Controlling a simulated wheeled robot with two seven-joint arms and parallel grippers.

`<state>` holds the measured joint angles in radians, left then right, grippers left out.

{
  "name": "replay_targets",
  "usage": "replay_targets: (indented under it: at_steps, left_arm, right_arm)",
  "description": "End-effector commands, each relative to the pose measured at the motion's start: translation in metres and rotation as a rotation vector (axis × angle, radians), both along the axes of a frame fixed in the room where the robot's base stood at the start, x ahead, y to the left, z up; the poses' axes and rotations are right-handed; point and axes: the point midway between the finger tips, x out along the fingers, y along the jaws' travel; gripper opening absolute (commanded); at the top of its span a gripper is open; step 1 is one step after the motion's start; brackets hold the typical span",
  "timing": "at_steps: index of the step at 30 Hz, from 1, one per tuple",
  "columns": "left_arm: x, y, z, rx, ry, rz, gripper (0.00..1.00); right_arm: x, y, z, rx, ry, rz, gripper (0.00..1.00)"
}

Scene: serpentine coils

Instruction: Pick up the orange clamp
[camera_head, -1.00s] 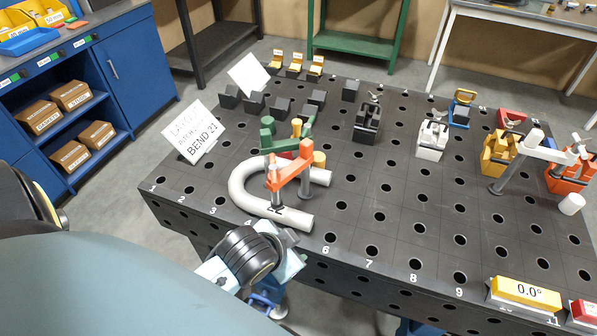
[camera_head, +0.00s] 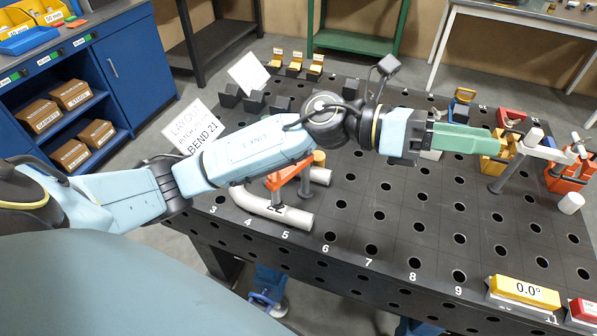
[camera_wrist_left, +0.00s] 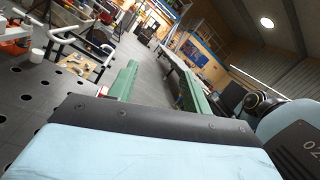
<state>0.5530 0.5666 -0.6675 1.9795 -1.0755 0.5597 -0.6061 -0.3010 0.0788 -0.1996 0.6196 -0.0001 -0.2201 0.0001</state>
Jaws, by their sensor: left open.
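An orange clamp arm (camera_head: 290,172) on a grey post stands over the bent white tube (camera_head: 268,210) at mid-table, partly hidden behind my left arm. Another orange clamp-like fixture (camera_head: 567,178) is at the right end of the table; an orange piece (camera_wrist_left: 14,44) shows at the left edge of the wrist view. My right gripper is not in view.
The black perforated table (camera_head: 400,235) has free room in its front middle. A yellow fixture (camera_head: 490,165) and a short white cylinder (camera_head: 571,203) are near the right end. A yellow angle block (camera_head: 525,292) sits at the front right edge. A white card (camera_head: 193,130) stands at back left.

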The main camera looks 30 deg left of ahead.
Motion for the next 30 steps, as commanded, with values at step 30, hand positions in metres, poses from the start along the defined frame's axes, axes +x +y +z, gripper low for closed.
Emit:
replay_targets:
  at_steps: [30]
  left_arm:
    - [0.054,0.283,-0.100,1.745,-0.368,-0.575,0.49]
  right_arm:
    - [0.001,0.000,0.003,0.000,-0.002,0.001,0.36]
